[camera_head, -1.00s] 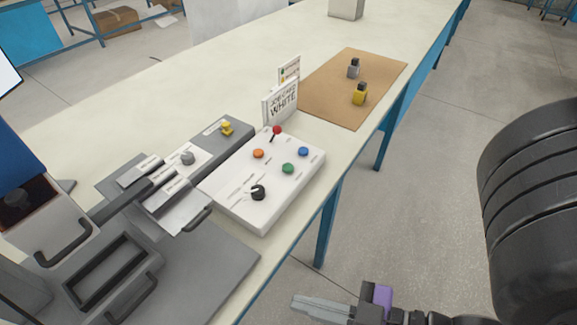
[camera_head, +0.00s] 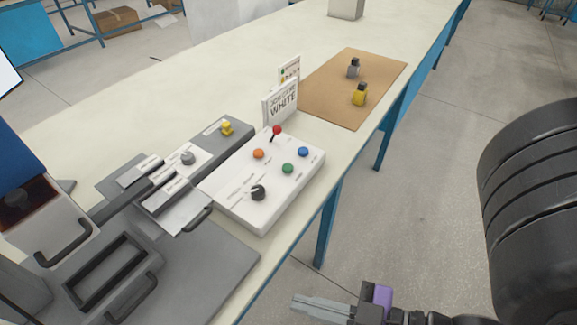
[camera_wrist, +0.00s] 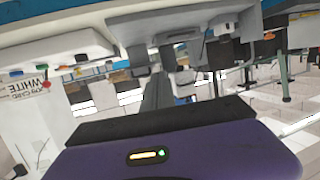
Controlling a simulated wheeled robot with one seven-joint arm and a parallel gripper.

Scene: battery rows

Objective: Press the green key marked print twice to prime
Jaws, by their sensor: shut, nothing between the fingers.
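The green key (camera_head: 288,168) is a round button on the white control box (camera_head: 240,212), which stands near the table's front edge. An orange button (camera_head: 258,153) lies to its left and a blue button (camera_head: 303,152) to its right. A black knob (camera_head: 258,193) and a red-topped lever (camera_head: 276,131) are on the same box. The lettering by the keys is too small to read. My gripper (camera_head: 296,303) is shut and empty, low beyond the table's front edge and well apart from the box.
A sign reading WHITE (camera_head: 280,103) stands behind the box. A grey machine with handles (camera_head: 105,270) fills the lower left. A brown mat (camera_head: 330,100) holds a grey-and-black bottle (camera_head: 353,68) and a yellow-and-black bottle (camera_head: 360,94). The table's front edge lies between my gripper and the box.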

